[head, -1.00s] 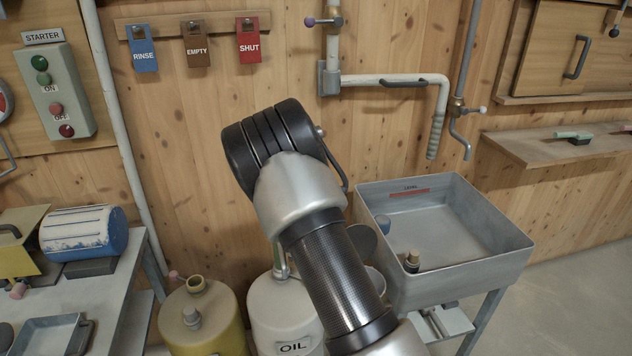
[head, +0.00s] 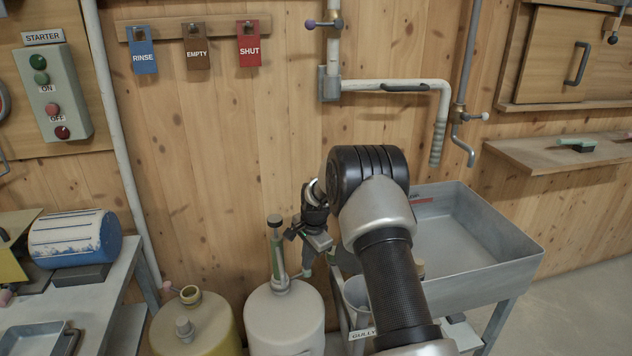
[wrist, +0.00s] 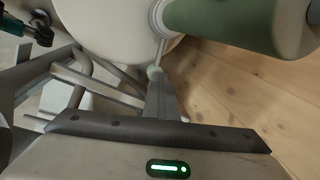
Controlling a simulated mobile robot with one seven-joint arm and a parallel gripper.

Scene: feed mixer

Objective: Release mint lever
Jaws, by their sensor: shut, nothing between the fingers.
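A white drum (head: 285,322) stands on the floor in the head view, with a green upright pump (head: 277,256) on top. In the wrist view the pump's green barrel (wrist: 240,22) fills the upper right. A thin rod leads from its pale collar to a small mint knob (wrist: 153,72), the mint lever's end. My gripper (wrist: 157,86) is shut and empty, with its tips right at the knob; whether they touch it I cannot tell. In the head view my gripper (head: 312,250) is just right of the pump, and the knob is small beside it.
A yellow can (head: 195,325) stands left of the drum. A crank pipe (head: 390,86) is on the wall above. A bench (head: 110,300) is at left.

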